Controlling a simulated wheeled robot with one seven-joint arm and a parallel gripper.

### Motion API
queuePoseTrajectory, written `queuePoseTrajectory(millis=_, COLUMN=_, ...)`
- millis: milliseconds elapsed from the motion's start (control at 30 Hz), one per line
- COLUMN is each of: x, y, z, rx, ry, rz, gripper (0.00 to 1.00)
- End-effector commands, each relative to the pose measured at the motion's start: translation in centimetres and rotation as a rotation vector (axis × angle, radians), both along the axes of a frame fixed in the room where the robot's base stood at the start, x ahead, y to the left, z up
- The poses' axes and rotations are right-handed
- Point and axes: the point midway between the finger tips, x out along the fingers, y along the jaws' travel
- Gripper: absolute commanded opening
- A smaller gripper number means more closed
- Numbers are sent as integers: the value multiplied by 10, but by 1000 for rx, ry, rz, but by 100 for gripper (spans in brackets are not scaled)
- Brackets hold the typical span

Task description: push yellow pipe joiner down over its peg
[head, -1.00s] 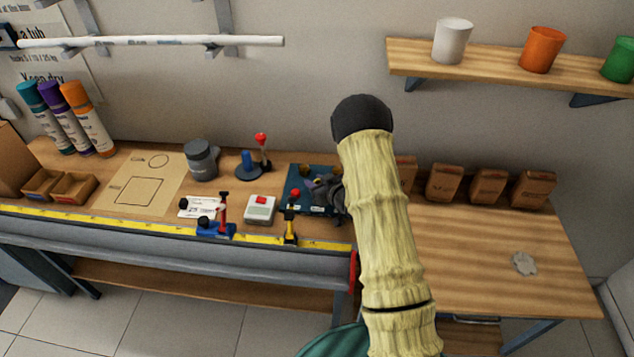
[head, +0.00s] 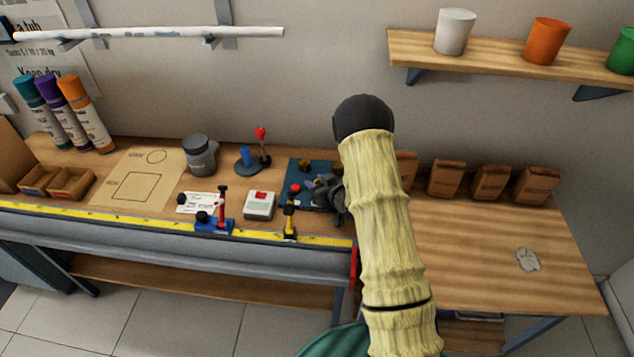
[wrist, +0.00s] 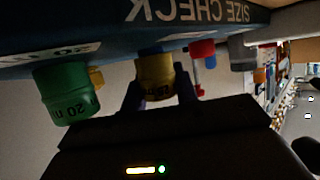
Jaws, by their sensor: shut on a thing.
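In the wrist view, which looks upside down, my gripper (wrist: 158,92) is shut on the yellow pipe joiner (wrist: 155,76), with a dark finger on each side. The joiner is against or very close to the blue size check board (wrist: 110,45). Its peg is hidden, so I cannot tell how far down the joiner sits. In the head view, my gripper (head: 326,191) is over the blue board (head: 291,201), and my arm hides part of that area.
A green joiner (wrist: 68,92) is beside the yellow one on the board. A red-buttoned box (head: 260,206), a blue clamp-like tool (head: 213,224) and a stand with a red knob (head: 262,150) are left of my gripper. Brown packets (head: 446,179) line the wall; the right worktop is mostly clear.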

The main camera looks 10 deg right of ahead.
Motion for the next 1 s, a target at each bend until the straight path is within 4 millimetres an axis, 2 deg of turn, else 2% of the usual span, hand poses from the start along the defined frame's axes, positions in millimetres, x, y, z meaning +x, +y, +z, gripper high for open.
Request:
queuePoseTrajectory(millis=200, x=0, y=0, z=0, rx=0, ry=1, rz=0, gripper=8)
queuePoseTrajectory(millis=233, x=0, y=0, z=0, rx=0, ry=1, rz=0, gripper=35)
queuePoseTrajectory(millis=333, x=0, y=0, z=0, rx=0, ry=1, rz=0, gripper=55)
queuePoseTrajectory(millis=733, x=-4, y=-2, z=1, rx=0, ry=1, rz=-1, gripper=55)
queuePoseTrajectory(millis=867, x=-14, y=-7, z=5, rx=0, ry=1, rz=-4, gripper=55)
queuePoseTrajectory(millis=1000, x=-34, y=-15, z=14, rx=-1, ry=1, rz=-3, gripper=55)
